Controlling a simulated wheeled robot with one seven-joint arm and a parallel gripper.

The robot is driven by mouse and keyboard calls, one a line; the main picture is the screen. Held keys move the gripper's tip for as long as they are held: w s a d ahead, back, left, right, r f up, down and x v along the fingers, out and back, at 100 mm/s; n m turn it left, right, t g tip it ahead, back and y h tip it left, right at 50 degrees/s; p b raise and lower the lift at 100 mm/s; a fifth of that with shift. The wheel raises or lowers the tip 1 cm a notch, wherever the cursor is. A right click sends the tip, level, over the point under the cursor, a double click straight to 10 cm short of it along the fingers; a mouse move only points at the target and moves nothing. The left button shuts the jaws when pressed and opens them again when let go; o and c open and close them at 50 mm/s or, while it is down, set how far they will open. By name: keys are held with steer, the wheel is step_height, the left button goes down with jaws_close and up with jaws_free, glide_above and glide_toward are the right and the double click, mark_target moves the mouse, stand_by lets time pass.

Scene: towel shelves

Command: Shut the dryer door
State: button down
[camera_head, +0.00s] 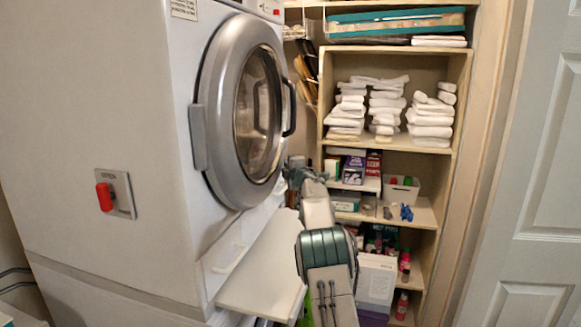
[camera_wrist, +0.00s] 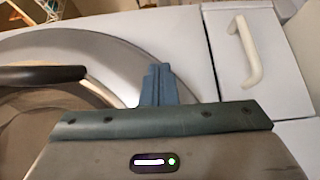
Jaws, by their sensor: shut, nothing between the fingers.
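The dryer door (camera_head: 242,105) is round, with a silver rim, a dark glass window and a black handle (camera_head: 289,106) at its right. It lies close against the front of the white dryer (camera_head: 100,90); I cannot tell whether it is fully shut. My gripper (camera_head: 296,163) is at the lower right of the door, beside its rim. In the wrist view the fingers (camera_wrist: 157,80) are together and empty, in front of the silver rim (camera_wrist: 95,45). The black handle (camera_wrist: 40,75) is left of them. Contact with the rim cannot be told.
A white panel (camera_head: 262,268) juts out below the door. A white pull handle (camera_wrist: 245,52) is right of the fingers in the wrist view. Shelves with folded white towels (camera_head: 432,116), boxes and bottles stand behind my arm. A grey panelled door (camera_head: 530,180) is at the right.

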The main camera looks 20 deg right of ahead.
steer(key=s+d+b, duration=0.2)
steer(key=s+d, duration=0.7)
steer(key=d, duration=0.2)
steer(key=s+a+r+m+g+h, duration=0.1)
steer(key=s+a+r+m+h, duration=0.25)
steer(key=s+r+m, duration=0.2)
steer(key=s+a+f+m+g+y, duration=0.1)
steer(key=s+a+f+m+g, duration=0.3)
steer(key=s+a, duration=0.5)
steer(key=s+a+f+m+g+y, duration=0.1)
steer(key=s+a+f+m+g, duration=0.3)
steer(key=s, duration=1.9)
steer(key=s+a+f+m+g+y, duration=0.2)
steer(key=s+a+f+m+g, duration=0.2)
steer(key=s+a+f, duration=0.7)
steer(key=s+a+g, duration=0.1)
steer(key=s+a, duration=0.4)
steer(key=shift+s, duration=0.4)
steer(key=shift+a+f, duration=0.1)
